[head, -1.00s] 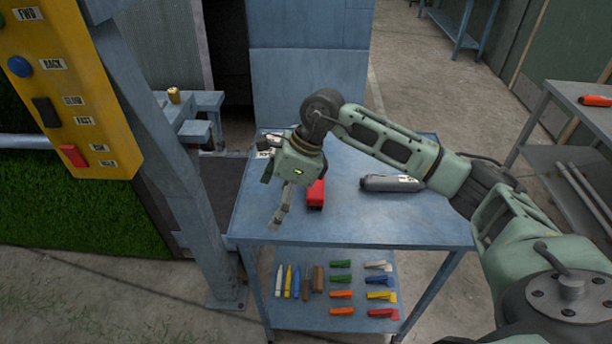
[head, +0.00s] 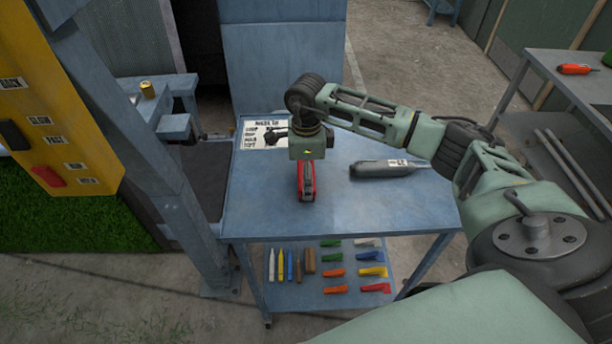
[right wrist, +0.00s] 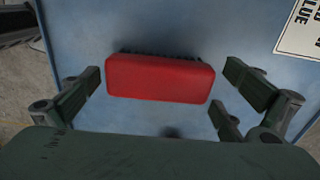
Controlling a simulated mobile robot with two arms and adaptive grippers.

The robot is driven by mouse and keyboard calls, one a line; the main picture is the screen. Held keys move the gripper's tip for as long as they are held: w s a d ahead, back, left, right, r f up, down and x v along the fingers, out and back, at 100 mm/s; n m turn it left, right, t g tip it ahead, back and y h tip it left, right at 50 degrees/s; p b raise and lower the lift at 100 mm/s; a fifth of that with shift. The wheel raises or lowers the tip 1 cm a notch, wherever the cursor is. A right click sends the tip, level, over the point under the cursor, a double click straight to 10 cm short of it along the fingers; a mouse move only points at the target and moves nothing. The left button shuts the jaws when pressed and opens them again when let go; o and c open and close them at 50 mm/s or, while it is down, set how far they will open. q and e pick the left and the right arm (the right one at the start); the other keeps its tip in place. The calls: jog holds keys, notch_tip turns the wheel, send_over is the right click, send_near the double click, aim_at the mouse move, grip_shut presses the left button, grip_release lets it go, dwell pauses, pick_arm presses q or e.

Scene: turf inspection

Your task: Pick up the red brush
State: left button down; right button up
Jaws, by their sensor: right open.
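The red brush (head: 307,182) lies on the blue table top (head: 390,212), below my right gripper (head: 306,172). In the right wrist view the red brush (right wrist: 160,79) shows its flat red back, with dark bristles along its far edge. My right gripper (right wrist: 165,90) is open, with its fingers spread to the left and right of the brush. There are gaps between the fingers and the brush, and I see no contact. My left gripper is not in view.
A grey cylindrical tool (head: 390,169) lies right of the brush. A printed sheet (head: 262,133) lies at the table's back left. Several coloured pieces lie on the lower shelf (head: 315,297). A blue post (head: 150,150) stands left of the table. The table's front right is clear.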

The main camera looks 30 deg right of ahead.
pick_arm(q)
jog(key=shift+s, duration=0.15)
pick_arm(e)
jog(key=c, duration=0.9)
